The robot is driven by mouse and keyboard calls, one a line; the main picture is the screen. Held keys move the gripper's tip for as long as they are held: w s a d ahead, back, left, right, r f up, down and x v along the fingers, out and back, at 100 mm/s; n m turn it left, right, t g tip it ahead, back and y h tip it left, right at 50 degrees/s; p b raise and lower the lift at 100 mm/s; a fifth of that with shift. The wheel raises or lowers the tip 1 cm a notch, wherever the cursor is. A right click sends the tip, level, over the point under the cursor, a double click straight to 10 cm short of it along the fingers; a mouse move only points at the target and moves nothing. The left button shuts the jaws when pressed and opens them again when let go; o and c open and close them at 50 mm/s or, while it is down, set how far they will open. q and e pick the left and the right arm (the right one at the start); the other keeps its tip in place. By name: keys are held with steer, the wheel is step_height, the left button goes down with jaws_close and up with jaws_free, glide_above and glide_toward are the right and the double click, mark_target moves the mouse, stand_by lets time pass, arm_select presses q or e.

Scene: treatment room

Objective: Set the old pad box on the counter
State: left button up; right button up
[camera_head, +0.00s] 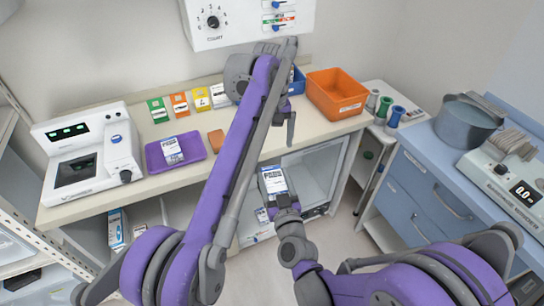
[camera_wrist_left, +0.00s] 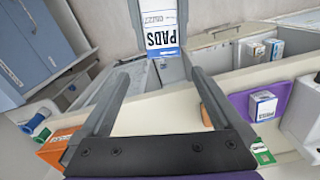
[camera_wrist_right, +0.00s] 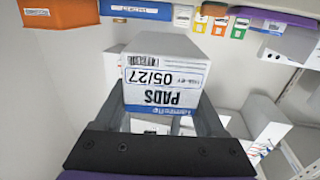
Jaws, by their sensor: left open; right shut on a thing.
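A white and blue pad box (camera_head: 272,181), marked PADS 05/27 in the right wrist view (camera_wrist_right: 165,82), is held between the fingers of my right gripper (camera_head: 281,200). It is in front of the open compartment under the counter (camera_head: 217,175), below the counter top. It also shows at the top of the left wrist view (camera_wrist_left: 159,28). My left gripper (camera_head: 290,128) is open and empty, near the counter's front edge, above the held box. Its fingers spread apart in the left wrist view (camera_wrist_left: 160,85).
A purple tray (camera_head: 199,144) with a small box (camera_head: 172,150) is on the counter, beside an orange-brown block (camera_head: 216,140). Another box (camera_head: 118,229) sits below.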

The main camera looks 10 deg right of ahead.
mark_target(273, 166)
arm_select(q)
step_height(273, 166, down, 11)
steer(key=shift+r, duration=0.15)
stand_by(0.4)
steer(key=c, duration=1.4)
arm_select(e)
steer(key=o, duration=1.4)
